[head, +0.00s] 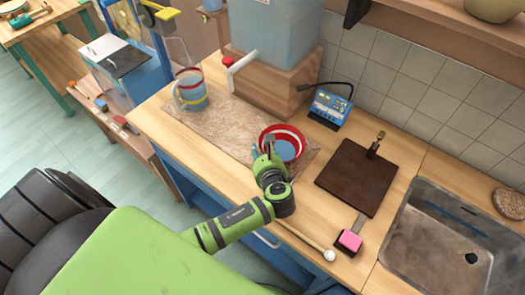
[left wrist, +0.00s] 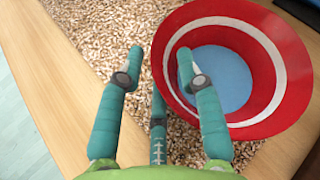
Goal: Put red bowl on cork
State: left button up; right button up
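The red bowl (head: 284,143) has a white band and a blue inside, and stands upright on a speckled brown mat (head: 235,122) on the wooden counter. It fills the right of the left wrist view (left wrist: 238,72). My left gripper (head: 264,145) is open at the bowl's near-left side. In the left wrist view its fingers (left wrist: 160,58) are apart, one left of the rim and one overlapping the bowl's left wall; I cannot tell whether they touch it. My right gripper is out of view.
A striped mug (head: 189,91) stands at the mat's left end. A wooden block (head: 275,83) stands behind.

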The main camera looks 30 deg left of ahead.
pick_arm(q)
jog(key=shift+r, duration=0.15)
jog(key=b+v, duration=0.1)
jog(key=v, duration=1.1)
jog(key=shift+s, duration=0.1)
